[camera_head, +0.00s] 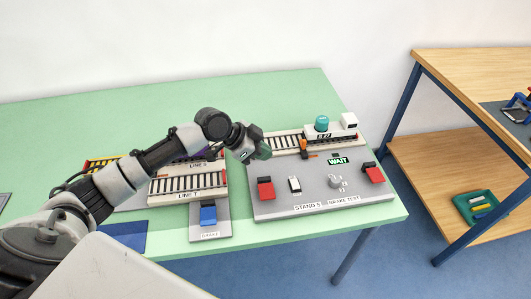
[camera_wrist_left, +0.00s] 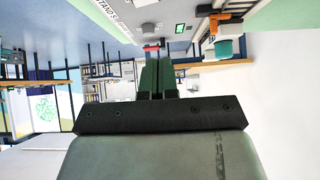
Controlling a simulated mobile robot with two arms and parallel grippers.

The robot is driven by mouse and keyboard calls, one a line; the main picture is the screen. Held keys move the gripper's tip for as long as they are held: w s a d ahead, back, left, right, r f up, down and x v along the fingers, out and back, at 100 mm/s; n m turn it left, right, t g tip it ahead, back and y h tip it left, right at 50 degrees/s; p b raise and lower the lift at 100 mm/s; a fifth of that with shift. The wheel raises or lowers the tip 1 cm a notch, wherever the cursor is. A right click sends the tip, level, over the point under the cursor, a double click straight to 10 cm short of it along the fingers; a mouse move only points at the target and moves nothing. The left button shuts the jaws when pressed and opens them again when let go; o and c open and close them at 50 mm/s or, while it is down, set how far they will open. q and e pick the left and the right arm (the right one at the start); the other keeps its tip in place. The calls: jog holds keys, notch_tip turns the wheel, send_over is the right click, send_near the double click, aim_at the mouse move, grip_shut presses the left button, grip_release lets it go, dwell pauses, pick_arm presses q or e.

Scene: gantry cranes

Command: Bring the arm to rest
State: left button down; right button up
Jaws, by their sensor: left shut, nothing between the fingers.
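My left arm comes in from the left in the head view and reaches over the green table (camera_head: 300,95). My left gripper (camera_head: 262,152) is above the table, at the left part of the grey stand labelled "STAND 5 BRAKE TEST" (camera_head: 300,203). In the left wrist view its two dark green fingers (camera_wrist_left: 157,72) are together, with nothing seen between them. My right gripper is in neither view.
The stand carries a track with a white and teal model (camera_head: 322,124), a "WAIT" display (camera_head: 338,160) and red blocks (camera_head: 265,188). Track pieces (camera_head: 188,184) and a blue block (camera_head: 208,214) lie left. A wooden shelf table (camera_head: 480,65) stands right, holding a green tray (camera_head: 462,204).

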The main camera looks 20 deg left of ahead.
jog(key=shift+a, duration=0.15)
pick_arm(q)
jog(key=shift+g+y, duration=0.4)
jog(key=shift+g, duration=0.2)
jog(key=s+d+f, duration=0.2)
jog(key=s, duration=0.1)
jog(key=s+d+f, duration=0.4)
jog(key=s, duration=0.1)
jog(key=shift+s+d, duration=0.35)
jog(key=shift+d, duration=0.05)
jog(key=s+a+f+n+y, duration=0.1)
jog(key=s+a+n+y, duration=0.3)
jog(key=s, duration=0.6)
jog(key=s+n+y, duration=0.2)
jog(key=s+n, duration=0.3)
jog(key=s, duration=0.6)
notch_tip(320, 180, down, 24)
jog(key=g, duration=0.2)
jog(key=s+a+f+g, duration=0.1)
jog(key=s+a+f, duration=0.2)
jog(key=s+f, duration=1.3)
notch_tip(320, 180, down, 2)
jog(key=shift+s+f+y, duration=0.2)
jog(key=shift+y, duration=0.1)
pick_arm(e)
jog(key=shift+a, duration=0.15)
